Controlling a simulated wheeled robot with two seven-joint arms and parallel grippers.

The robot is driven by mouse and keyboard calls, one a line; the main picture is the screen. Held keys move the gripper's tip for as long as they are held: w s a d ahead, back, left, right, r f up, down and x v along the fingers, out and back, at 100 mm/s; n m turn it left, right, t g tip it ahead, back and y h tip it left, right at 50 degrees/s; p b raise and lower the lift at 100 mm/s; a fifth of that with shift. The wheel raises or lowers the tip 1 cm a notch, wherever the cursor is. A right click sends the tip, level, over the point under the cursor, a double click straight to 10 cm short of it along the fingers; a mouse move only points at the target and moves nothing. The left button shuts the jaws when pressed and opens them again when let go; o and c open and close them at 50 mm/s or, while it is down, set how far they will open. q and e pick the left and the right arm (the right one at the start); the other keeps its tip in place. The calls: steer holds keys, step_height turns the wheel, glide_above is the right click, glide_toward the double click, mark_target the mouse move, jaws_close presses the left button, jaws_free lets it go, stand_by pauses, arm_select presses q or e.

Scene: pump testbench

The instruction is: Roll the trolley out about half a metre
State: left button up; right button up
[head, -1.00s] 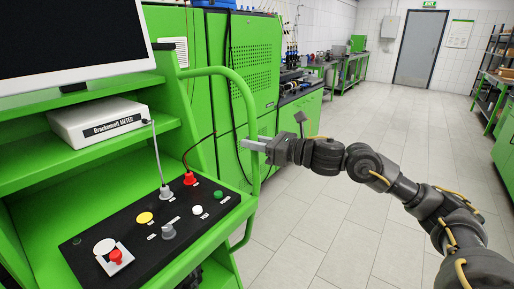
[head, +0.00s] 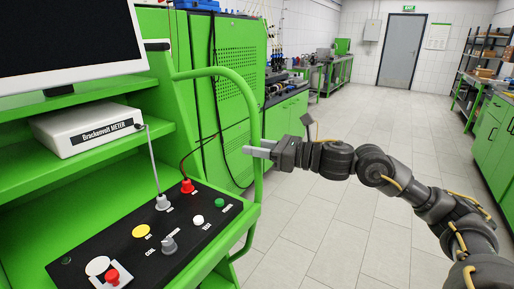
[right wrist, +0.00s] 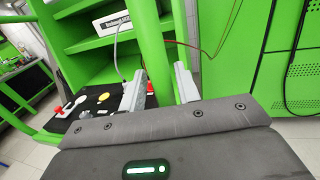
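The trolley (head: 105,172) is a green shelved cart at the left of the head view. It carries a monitor, a white meter box (head: 88,126) and a black control panel (head: 120,232). Its bent tube handle (head: 240,88) rises on its right side. My right gripper (head: 258,151) is at the upright part of this handle. The exact contact is partly hidden. My left gripper is not in view.
Tall green cabinets (head: 230,55) stand close behind the trolley. A bench (head: 287,112) follows along the left wall. The tiled floor (head: 350,200) right of the trolley is clear. Green cupboards (head: 490,135) and shelving stand at the far right, and a grey door (head: 402,50) at the back.

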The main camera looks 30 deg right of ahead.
steer(key=shift+o, duration=0.7)
steer(key=shift+s+d+r, duration=0.1)
steer(key=shift+s+d, duration=0.1)
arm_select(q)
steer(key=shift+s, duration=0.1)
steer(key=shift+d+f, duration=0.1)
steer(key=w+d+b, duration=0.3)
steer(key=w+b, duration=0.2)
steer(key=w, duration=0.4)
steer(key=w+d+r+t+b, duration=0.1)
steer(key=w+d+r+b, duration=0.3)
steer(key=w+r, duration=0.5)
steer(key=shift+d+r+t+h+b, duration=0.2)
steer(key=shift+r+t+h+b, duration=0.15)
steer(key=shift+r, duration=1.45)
arm_select(e)
steer(key=v, duration=1.1)
